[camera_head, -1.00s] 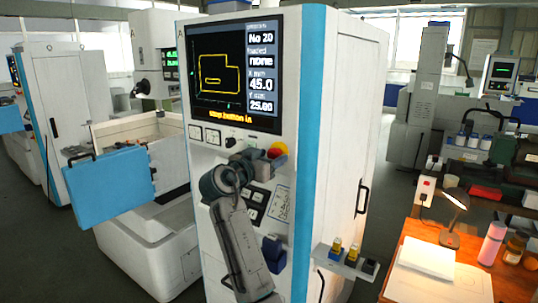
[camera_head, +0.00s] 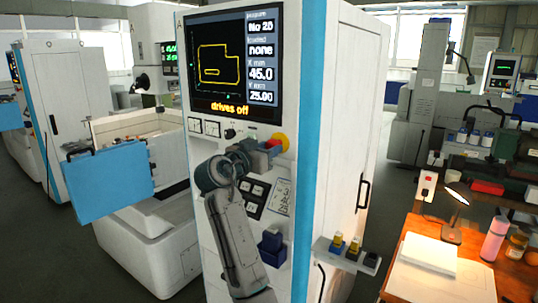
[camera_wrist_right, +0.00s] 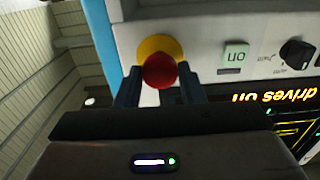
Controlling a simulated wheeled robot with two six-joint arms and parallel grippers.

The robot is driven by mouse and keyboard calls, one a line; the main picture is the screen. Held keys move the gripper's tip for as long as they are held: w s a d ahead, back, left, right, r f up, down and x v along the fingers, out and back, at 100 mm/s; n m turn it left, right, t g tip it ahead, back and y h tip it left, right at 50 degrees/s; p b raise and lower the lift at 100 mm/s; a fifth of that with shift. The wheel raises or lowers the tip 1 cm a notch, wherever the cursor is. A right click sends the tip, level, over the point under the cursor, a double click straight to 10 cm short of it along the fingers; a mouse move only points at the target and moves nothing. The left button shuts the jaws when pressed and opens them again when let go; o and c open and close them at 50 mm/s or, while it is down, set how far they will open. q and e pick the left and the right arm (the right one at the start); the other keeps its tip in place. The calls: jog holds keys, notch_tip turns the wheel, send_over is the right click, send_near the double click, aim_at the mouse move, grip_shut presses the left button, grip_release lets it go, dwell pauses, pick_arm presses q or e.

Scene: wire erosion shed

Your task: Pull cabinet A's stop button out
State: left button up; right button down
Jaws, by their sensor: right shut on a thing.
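Cabinet A (camera_head: 345,120) is the tall white cabinet with a blue edge strip and a screen (camera_head: 234,62) at its top. Its stop button (camera_head: 272,143) is red on a yellow round base (camera_head: 283,142), under the screen's right corner. In the right wrist view the red button (camera_wrist_right: 160,71) sits between the two dark fingers of my right gripper (camera_wrist_right: 161,92), in front of the yellow base. My right gripper (camera_head: 258,149) is shut on the button and hides part of it in the head view. The screen reads "drives off". My left gripper is not in view.
A small shelf (camera_head: 340,257) juts from the cabinet's right side. An orange table (camera_head: 470,285) with a lamp (camera_head: 452,235) stands right. A blue panel (camera_head: 108,181) hangs left.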

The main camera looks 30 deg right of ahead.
jog(key=shift+f, duration=0.1)
jog(key=c, duration=1.1)
grip_release()
jog(key=shift+o, duration=0.9)
jog(key=shift+a, duration=0.15)
jog(key=shift+s+a, duration=0.1)
jog(key=shift+a, duration=0.05)
jog(key=b+v, duration=0.5)
jog(key=v, duration=0.5)
jog(key=shift+s+a, duration=0.2)
jog(key=shift+a, duration=0.15)
